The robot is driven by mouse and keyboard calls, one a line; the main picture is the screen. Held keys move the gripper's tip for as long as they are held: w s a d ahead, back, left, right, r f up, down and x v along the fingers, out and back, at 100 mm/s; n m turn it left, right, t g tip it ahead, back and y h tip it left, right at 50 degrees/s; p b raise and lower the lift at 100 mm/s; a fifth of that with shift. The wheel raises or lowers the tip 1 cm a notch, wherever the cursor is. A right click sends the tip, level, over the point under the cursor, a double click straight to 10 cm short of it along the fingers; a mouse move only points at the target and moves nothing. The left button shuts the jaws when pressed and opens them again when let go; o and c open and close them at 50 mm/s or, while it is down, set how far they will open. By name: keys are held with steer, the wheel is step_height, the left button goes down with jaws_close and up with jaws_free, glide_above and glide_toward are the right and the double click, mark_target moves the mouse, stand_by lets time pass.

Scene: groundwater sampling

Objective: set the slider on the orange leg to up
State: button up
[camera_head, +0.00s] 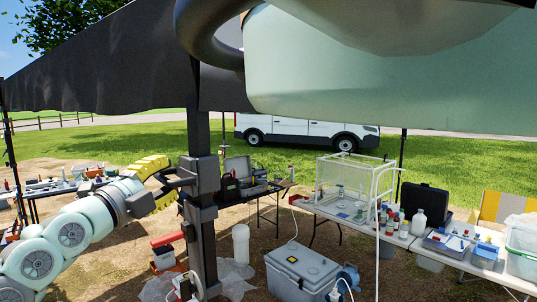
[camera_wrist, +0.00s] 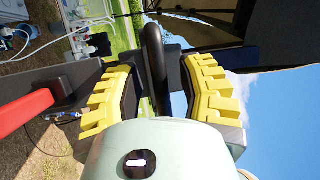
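A dark upright canopy leg (camera_head: 204,245) stands left of centre in the head view; no orange leg shows clearly. A dark slider block (camera_head: 205,175) with a handle reaching left sits on it around mid-picture. My gripper (camera_head: 163,181) is at the leg's left, its yellow fingers above and below this handle. In the wrist view my gripper (camera_wrist: 162,92) has its fingers spread, with a dark curved handle (camera_wrist: 153,55) between them. The handle appears apart from the left finger; contact with the right one cannot be told. The slider's rear is hidden.
A red bar (camera_wrist: 24,110) lies left in the wrist view. A red-lidded box (camera_head: 165,250) stands left of the leg's lower part. A grey cooler (camera_head: 300,270) is on the ground to the right. A table with a clear enclosure (camera_head: 345,180) and bottles stands further right.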

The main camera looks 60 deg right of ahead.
mark_target(161, 175)
jaws_close()
stand_by(0.3)
step_height(161, 175, up, 4)
steer(key=p, duration=0.4)
steer(key=shift+r, duration=0.2)
steer(key=shift+w+a, duration=0.1)
steer(key=shift+o, duration=0.7)
jaws_free()
steer(key=shift+f, duration=0.1)
